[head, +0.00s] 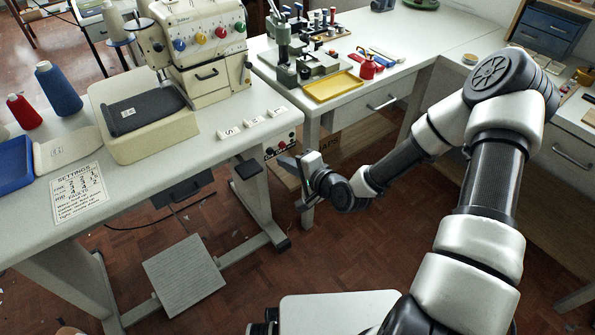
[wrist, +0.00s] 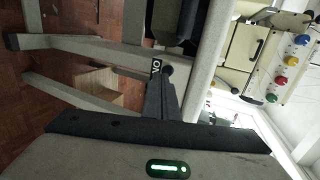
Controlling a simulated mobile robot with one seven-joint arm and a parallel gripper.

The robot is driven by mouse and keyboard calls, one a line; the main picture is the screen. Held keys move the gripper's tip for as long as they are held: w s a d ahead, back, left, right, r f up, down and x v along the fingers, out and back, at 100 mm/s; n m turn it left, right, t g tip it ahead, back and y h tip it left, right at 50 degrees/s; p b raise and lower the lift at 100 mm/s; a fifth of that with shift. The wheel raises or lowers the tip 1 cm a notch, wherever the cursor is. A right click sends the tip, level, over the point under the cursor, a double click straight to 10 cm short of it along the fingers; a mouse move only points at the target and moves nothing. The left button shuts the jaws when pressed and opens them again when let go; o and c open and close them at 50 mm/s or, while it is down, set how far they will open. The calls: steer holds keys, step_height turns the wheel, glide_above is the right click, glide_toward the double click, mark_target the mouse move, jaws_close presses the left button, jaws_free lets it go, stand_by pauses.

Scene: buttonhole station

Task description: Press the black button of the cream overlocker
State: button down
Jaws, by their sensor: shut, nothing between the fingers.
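The cream overlocker (head: 205,45) stands on the white table at the left, with blue, yellow, red and green dials on its front. It also shows sideways at the right of the wrist view (wrist: 278,62). My gripper (head: 281,160) is shut and empty, just below and in front of that panel. In the wrist view its dark fingers (wrist: 161,84) point at a small lettered label (wrist: 155,67) beside a dark round part. I cannot tell whether they touch it.
A grey foot pedal (head: 185,275) and metal table legs are below. A second white table (head: 420,45) with a yellow tray (head: 333,87) stands behind my arm. Blue and red thread cones (head: 58,90) stand at the left. The floor between is open.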

mark_target(271, 150)
steer(key=shift+w+a, duration=0.5)
steer(key=shift+w, duration=0.2)
steer(key=shift+w+a, duration=0.5)
steer(key=shift+w, duration=0.15)
steer(key=shift+w+a+b, duration=0.45)
steer(key=shift+w+a, duration=0.05)
steer(key=shift+w, duration=0.15)
steer(key=shift+w+r, duration=0.2)
steer(key=shift+a, duration=0.1)
